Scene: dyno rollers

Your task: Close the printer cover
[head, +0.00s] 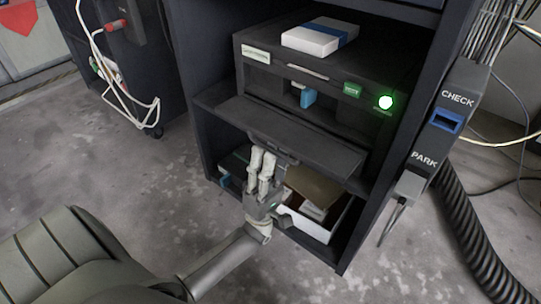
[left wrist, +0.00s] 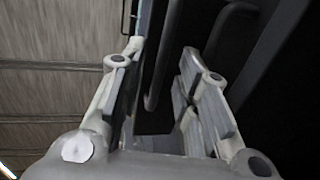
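The dark grey printer (head: 310,75) sits on a shelf inside a dark cabinet. Its cover (head: 298,130) hangs folded down at the front, sloping outward, with the printer's front opening exposed above it. A small handle (head: 270,148) is at the cover's lower edge. My left gripper (head: 262,160) is at this handle, reaching up from below. In the left wrist view my left gripper (left wrist: 160,62) has its fingers apart, with dark parts, including a bar-like handle, between and beyond them. I cannot tell whether the fingers touch it. My right gripper is not in view.
A white box with a blue band (head: 318,37) lies on the printer. A green light (head: 385,102) glows on its front. An open white tray (head: 316,226) stands on the lower shelf. A CHECK/PARK post (head: 440,125) and black hose (head: 468,235) are at right.

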